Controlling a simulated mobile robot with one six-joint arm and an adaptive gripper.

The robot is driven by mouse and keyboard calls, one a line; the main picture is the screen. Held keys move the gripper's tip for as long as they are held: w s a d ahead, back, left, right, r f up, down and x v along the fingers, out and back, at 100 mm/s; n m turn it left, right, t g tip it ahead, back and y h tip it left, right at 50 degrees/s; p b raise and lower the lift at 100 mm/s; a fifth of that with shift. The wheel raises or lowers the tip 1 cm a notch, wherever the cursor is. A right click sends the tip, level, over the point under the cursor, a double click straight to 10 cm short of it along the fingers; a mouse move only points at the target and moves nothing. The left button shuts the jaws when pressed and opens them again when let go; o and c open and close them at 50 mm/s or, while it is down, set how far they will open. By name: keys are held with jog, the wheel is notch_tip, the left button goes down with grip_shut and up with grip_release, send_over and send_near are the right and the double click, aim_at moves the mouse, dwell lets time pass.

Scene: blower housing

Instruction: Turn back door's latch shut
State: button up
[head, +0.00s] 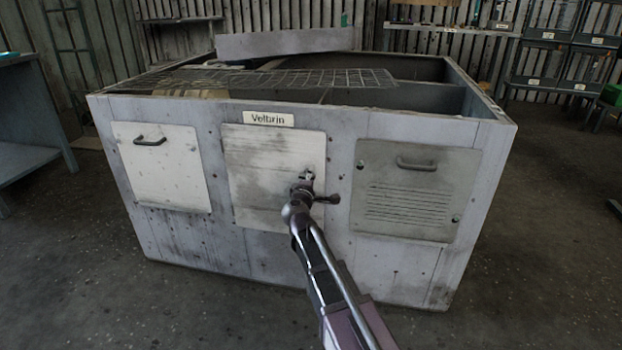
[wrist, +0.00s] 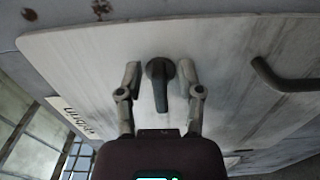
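The middle door (head: 262,165) is a pale, stained panel under the "Velbrin" label on the front of the housing. It is flush with the housing front. In the wrist view its latch (wrist: 159,87) is a small dark turn knob, lengthwise with my fingers. My gripper (wrist: 158,72) is open, one finger on each side of the latch, with a visible gap on both sides. In the head view my gripper (head: 306,178) is at the door's right side and hides most of the latch. A dark bar handle (head: 328,199) is just below; it also shows in the wrist view (wrist: 284,78).
A white panel with a handle (head: 158,170) is left of the door, and a louvred grey panel (head: 410,205) is right. Wire mesh (head: 290,78) and a loose grey plate (head: 285,43) lie over the open housing top. Floor in front is clear.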

jog(key=shift+s, duration=0.2)
jog(key=v, duration=1.1)
jog(key=shift+s, duration=0.35)
jog(key=s+d+f+m+g+h+p, duration=0.25)
jog(key=d+m+g, duration=0.2)
jog(key=d, duration=0.35)
jog(key=s+d+f+m+g+h+p, duration=0.1)
jog(key=s+d+f+m+g+p, duration=0.15)
jog(key=d+m+g, duration=0.35)
jog(key=s+d+f+m+g+y+p, duration=0.2)
jog(key=s+g+y+p, duration=0.15)
jog(key=s, duration=0.35)
jog(key=s+d+f+m+g+y+p, duration=0.2)
jog(key=s+m+g+y, duration=0.15)
jog(key=s, duration=0.45)
notch_tip(320, 180, up, 38)
jog(key=n+p, duration=0.1)
jog(key=p, duration=3.6)
jog(key=shift+a+r+y, duration=0.15)
jog(key=shift+a+y, duration=0.1)
jog(key=shift+y, duration=0.2)
